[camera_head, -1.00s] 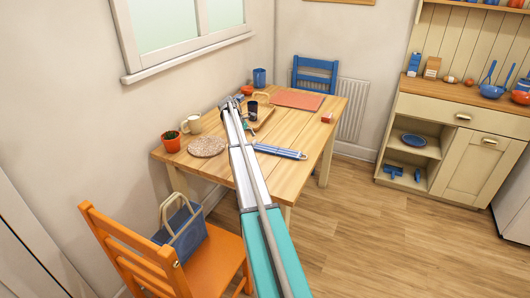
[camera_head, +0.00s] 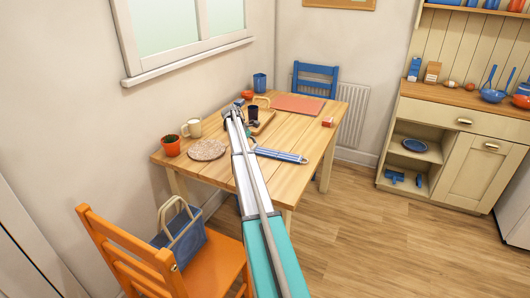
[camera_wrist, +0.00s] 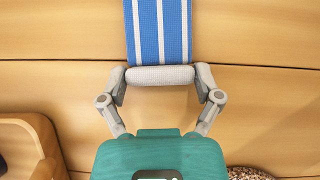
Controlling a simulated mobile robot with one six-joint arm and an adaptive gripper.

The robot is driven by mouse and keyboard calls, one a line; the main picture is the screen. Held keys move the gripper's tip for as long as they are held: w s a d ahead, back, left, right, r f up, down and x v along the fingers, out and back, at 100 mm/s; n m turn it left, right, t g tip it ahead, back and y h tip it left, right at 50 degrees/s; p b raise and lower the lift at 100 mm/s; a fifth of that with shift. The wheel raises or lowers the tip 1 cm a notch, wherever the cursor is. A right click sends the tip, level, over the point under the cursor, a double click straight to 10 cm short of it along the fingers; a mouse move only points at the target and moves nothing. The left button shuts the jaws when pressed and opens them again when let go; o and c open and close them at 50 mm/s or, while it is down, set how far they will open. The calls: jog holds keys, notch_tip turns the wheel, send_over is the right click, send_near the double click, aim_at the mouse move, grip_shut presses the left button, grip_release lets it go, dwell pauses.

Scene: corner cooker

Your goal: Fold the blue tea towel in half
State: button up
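The blue tea towel (camera_head: 284,155) lies as a narrow striped strip on the wooden table, just right of my arm in the head view. In the wrist view the towel (camera_wrist: 160,32) runs up from between my fingers, blue with white stripes. My gripper (camera_wrist: 161,76) has its two fingers spread apart at the towel's near end. A pale, textured bar, perhaps a rolled hem, spans between them; I cannot tell whether the fingers press on it.
A wooden tray (camera_head: 265,122) and an orange placemat (camera_head: 299,104) lie farther back. An orange chair (camera_head: 150,262) stands in front.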

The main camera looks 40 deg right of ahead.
aim_at(258, 150)
dwell(0.4)
jog(key=r+t+p, duration=0.1)
jog(key=p, duration=0.1)
jog(key=s+r+t+y+p, duration=0.1)
jog(key=r+p, duration=0.1)
jog(key=p, duration=0.1)
jog(key=shift+d+r, duration=0.15)
jog(key=shift+s+d+r+t+y+p, duration=0.1)
jog(key=shift+r+t+y+p, duration=0.3)
jog(key=shift+r+t+p, duration=0.6)
jog(key=shift+f+p, duration=0.3)
jog(key=s+r+t+p, duration=0.1)
jog(key=r+t+y+p, duration=0.1)
jog(key=shift+s+d+r+p, duration=0.2)
jog(key=shift+s+d+p, duration=0.2)
jog(key=shift+s+d+r+t+y+p, duration=0.15)
jog(key=shift+s+r+t+y+p, duration=0.15)
jog(key=shift+t, duration=0.25)
jog(key=shift+s+d+r+t+y+p, duration=0.15)
jog(key=shift+r+t+y, duration=0.2)
jog(key=shift+t, duration=0.2)
jog(key=shift+w, duration=0.1)
